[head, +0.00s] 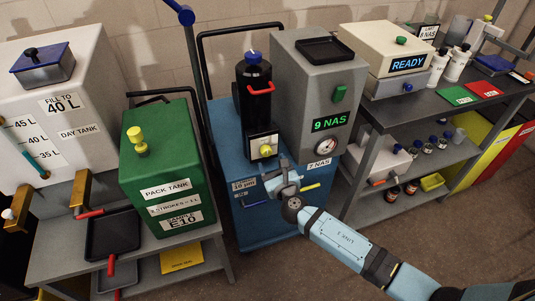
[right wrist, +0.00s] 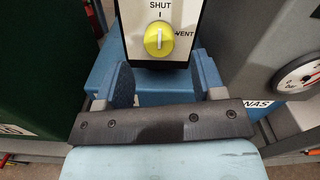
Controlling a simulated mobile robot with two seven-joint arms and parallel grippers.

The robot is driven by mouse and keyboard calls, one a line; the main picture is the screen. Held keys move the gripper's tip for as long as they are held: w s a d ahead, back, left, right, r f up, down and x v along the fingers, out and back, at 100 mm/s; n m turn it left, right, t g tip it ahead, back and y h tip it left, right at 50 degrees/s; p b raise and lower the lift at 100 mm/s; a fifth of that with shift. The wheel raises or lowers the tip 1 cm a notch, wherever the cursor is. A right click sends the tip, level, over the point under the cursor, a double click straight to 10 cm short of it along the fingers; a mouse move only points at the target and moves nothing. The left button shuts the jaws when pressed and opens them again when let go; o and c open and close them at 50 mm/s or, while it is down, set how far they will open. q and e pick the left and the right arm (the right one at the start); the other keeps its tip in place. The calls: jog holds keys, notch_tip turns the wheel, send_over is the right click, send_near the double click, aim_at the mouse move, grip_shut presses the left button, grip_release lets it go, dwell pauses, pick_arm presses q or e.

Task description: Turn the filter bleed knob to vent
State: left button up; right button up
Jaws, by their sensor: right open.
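The filter bleed knob is a round yellow knob (right wrist: 159,40) on a white plate with a black frame. Its pale ridge stands upright, in line with the SHUT label above it; VENT is printed to its right. In the head view the knob (head: 265,151) sits low on the front of the black filter unit (head: 254,92). My right gripper (head: 283,176) is just below and in front of it. In the right wrist view the two blue-grey fingers (right wrist: 164,76) are apart, with nothing between them, and the knob lies beyond them. My left gripper is not in view.
A grey unit (head: 318,84) reading 9 NAS, with a round gauge (head: 325,143), stands close right of the filter. The green pack tank (head: 161,165) stands to the left. Both ride beside or on a blue cart (head: 225,150). A shelf bench (head: 430,108) is farther right.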

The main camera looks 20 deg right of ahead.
aim_at(267, 154)
jog(key=w, duration=0.5)
jog(key=shift+w+a, duration=0.15)
jog(key=c, duration=0.9)
